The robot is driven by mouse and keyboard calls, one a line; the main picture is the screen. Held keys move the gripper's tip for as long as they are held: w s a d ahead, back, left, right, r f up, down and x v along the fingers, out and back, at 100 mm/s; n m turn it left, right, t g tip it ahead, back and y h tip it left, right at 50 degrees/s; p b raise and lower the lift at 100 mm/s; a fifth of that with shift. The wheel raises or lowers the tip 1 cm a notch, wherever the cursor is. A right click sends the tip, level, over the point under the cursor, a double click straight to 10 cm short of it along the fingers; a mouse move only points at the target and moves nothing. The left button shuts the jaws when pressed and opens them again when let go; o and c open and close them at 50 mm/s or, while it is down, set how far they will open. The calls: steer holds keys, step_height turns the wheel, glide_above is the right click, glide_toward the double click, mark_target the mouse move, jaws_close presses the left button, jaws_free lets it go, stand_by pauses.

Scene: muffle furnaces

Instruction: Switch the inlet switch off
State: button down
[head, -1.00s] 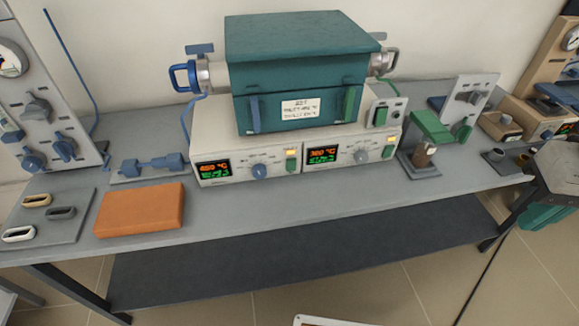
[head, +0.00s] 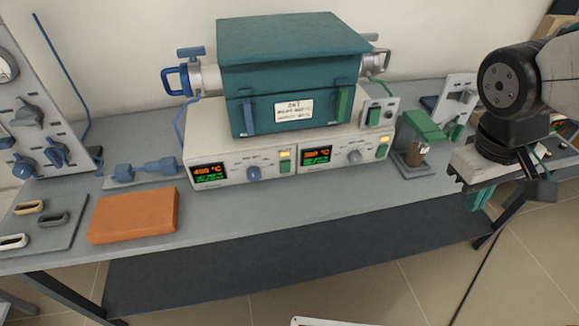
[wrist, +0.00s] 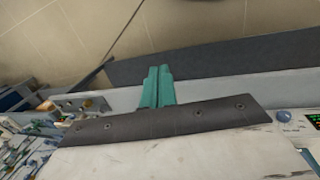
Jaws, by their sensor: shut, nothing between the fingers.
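A twin muffle furnace with a teal top box (head: 290,75) sits on a cream control base (head: 215,183). The base has a left green rocker switch (head: 285,166), a right green rocker switch (head: 381,151), and a lit amber lamp above each. Another green switch (head: 374,116) is on a small box at the right of the teal box. I cannot read which switch is the inlet switch. My gripper (head: 477,203) is at the right, in front of the bench edge, apart from the switches. In the wrist view its teal fingers (wrist: 158,70) are together and empty.
A blue-handled fitting (head: 178,80) is left of the furnace. A green-topped stand (head: 420,125) is on its right. An orange block (head: 133,215), a grey tray of rings (head: 60,235) and a knob panel (head: 35,110) are at left. The bench front is clear.

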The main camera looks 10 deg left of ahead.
mark_target(285, 167)
steer(key=w+a+f+n+t, duration=0.2)
steer(key=w+a+f+n, duration=0.25)
steer(key=w, duration=0.25)
steer(key=w+a+f+n+t, duration=0.2)
steer(key=w+a+f+n, duration=0.25)
steer(key=w, duration=0.25)
steer(key=a+f+n+y, duration=0.2)
steer(key=a+n+y, duration=0.2)
steer(key=a, duration=0.4)
steer(key=a+f+n+y, duration=0.1)
steer(key=a+n+y, duration=0.3)
steer(key=a, duration=0.5)
steer(key=shift+w+a+f+y, duration=0.2)
steer(key=shift+w+f+y, duration=0.15)
steer(key=shift+y, duration=0.05)
steer(key=x, duration=0.9)
steer(key=shift+a+f, duration=0.1)
steer(key=shift+f, duration=0.1)
steer(key=w, duration=0.1)
steer(key=w+a, duration=0.1)
steer(key=w, duration=0.1)
steer(key=shift+a, duration=0.2)
steer(key=shift+w+a, duration=0.2)
steer(key=shift+w, duration=0.3)
